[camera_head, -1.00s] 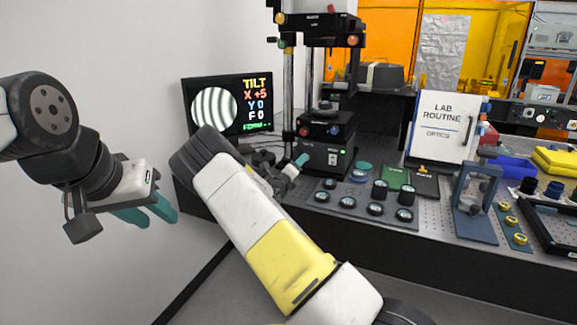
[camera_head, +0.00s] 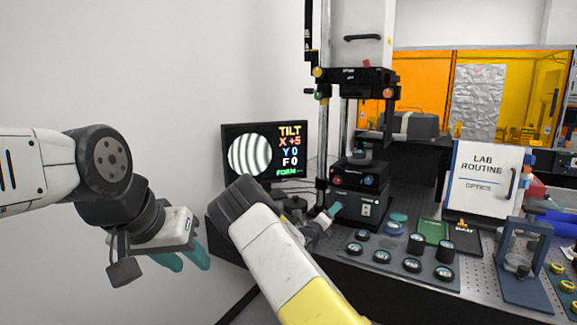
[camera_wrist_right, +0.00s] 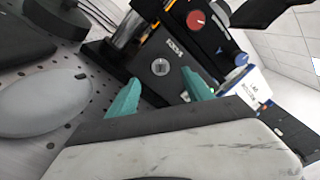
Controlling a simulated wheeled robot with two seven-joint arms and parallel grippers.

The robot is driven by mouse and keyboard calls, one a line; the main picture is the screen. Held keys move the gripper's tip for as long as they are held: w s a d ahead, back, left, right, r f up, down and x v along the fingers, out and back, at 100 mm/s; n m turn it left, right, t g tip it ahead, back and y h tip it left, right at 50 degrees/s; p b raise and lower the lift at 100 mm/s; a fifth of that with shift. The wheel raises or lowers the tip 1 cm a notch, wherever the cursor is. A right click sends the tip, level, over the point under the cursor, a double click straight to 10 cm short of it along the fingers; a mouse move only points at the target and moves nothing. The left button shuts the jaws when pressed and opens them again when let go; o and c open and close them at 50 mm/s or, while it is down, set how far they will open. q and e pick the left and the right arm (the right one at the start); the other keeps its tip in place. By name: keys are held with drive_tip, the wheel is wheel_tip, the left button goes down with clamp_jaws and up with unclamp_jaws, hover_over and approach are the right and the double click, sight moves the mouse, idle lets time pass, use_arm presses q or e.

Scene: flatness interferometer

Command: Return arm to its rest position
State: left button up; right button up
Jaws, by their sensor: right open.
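My right arm reaches in from the bottom middle of the head view. Its gripper (camera_head: 328,217) is at the front of the black interferometer base (camera_head: 357,208), partly hidden behind my forearm. In the right wrist view the two teal fingers (camera_wrist_right: 160,98) are apart, with nothing seen between them. The base (camera_wrist_right: 160,65) with its silver button and red knob lies just beyond them. My left gripper (camera_head: 182,258) hangs at the left over the floor, away from the bench. Its teal fingers point down and right, and their gap is hard to judge.
The monitor (camera_head: 264,152) shows fringes and "TILT X +5, Y 0, F 0". Dark round optics (camera_head: 411,265) sit on a tray at the front of the bench. A Lab Routine binder (camera_head: 485,180) and a blue-grey stand (camera_head: 522,260) are farther right. A white wall bounds the left.

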drive_tip(key=shift+d, duration=0.1)
idle(0.3)
drive_tip(key=s+d+r+m+g+h, duration=0.35)
drive_tip(key=s+d+m+g, duration=0.25)
drive_tip(key=s+d+m, duration=0.4)
drive_tip(key=s+d+r+m+g+y, duration=0.25)
drive_tip(key=s+m+g+y, duration=0.2)
drive_tip(key=s+m, duration=0.75)
drive_tip(key=s+a+r+m+y, duration=0.3)
drive_tip(key=s+a+m, duration=0.3)
drive_tip(key=s, duration=0.3)
drive_tip(key=s+a+r+m+t+y, duration=0.1)
drive_tip(key=s+a+r+m+y, duration=0.3)
drive_tip(key=s, duration=0.5)
drive_tip(key=s+a+r+m+y, duration=0.4)
drive_tip(key=s+a+m, duration=0.3)
drive_tip(key=s+a, duration=0.2)
drive_tip(key=shift+a+r+m+t, duration=0.25)
drive_tip(key=shift+r+m+t, duration=0.1)
drive_tip(key=shift+r+m, duration=0.05)
